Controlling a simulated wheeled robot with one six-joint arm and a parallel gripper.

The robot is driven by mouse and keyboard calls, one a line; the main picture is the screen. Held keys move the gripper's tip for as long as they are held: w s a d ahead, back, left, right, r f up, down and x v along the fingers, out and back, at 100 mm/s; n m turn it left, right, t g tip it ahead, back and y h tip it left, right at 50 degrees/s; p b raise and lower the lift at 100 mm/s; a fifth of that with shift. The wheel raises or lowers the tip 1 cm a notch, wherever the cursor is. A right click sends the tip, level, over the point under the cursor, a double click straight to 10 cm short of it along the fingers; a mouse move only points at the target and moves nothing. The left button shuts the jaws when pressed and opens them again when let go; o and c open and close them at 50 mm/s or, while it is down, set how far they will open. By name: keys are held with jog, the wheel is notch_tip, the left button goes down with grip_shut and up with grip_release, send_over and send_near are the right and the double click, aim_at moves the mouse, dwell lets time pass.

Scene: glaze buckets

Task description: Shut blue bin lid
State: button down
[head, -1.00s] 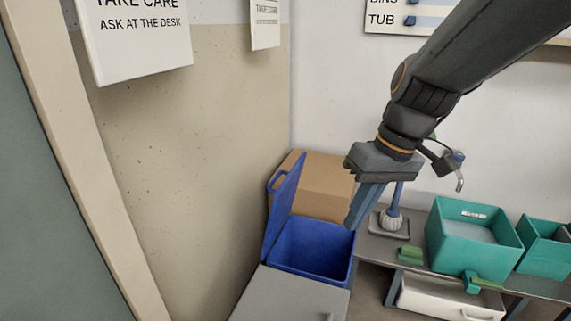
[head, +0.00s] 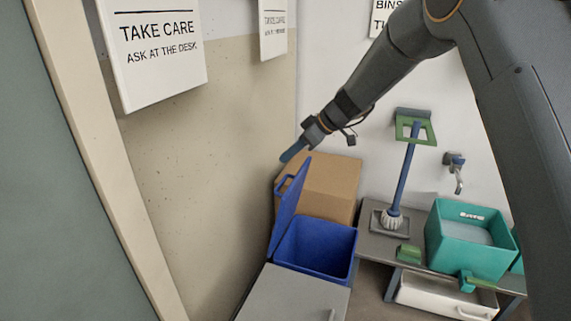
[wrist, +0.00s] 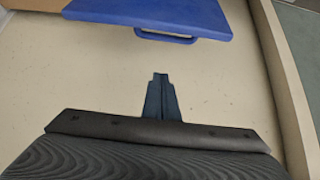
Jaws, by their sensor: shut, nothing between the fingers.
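The blue bin (head: 318,250) stands against the beige wall with its mouth open. Its blue lid (head: 289,207) is raised, tilted up on the bin's left side, with a loop handle at its edge. The lid (wrist: 150,12) and its handle (wrist: 167,37) also show at the top of the wrist view. My gripper (head: 285,158) is shut and empty, just above the top of the lid and close to the wall in the head view. In the wrist view my shut fingers (wrist: 160,76) point toward the handle, with a gap between them.
A cardboard box (head: 330,185) stands behind the bin, and a grey cabinet (head: 290,295) in front. Wall signs (head: 155,50) hang at the upper left.

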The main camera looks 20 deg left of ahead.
aim_at(282, 182)
jog(key=s+x, duration=0.1)
jog(key=x, duration=0.8)
jog(key=shift+w+d+f+p, duration=0.1)
jog(key=shift+d+f+p, duration=0.2)
jog(key=shift+d, duration=0.3)
jog(key=shift+w+d+f+p, duration=0.1)
jog(key=shift+d+f+p, duration=0.2)
jog(key=shift+d, duration=0.35)
jog(key=shift+w+d+f+p, duration=0.1)
jog(key=shift+d+f+p, duration=0.15)
jog(key=shift+d, duration=0.35)
jog(key=shift+d+b, duration=0.1)
jog(key=shift+b, duration=0.2)
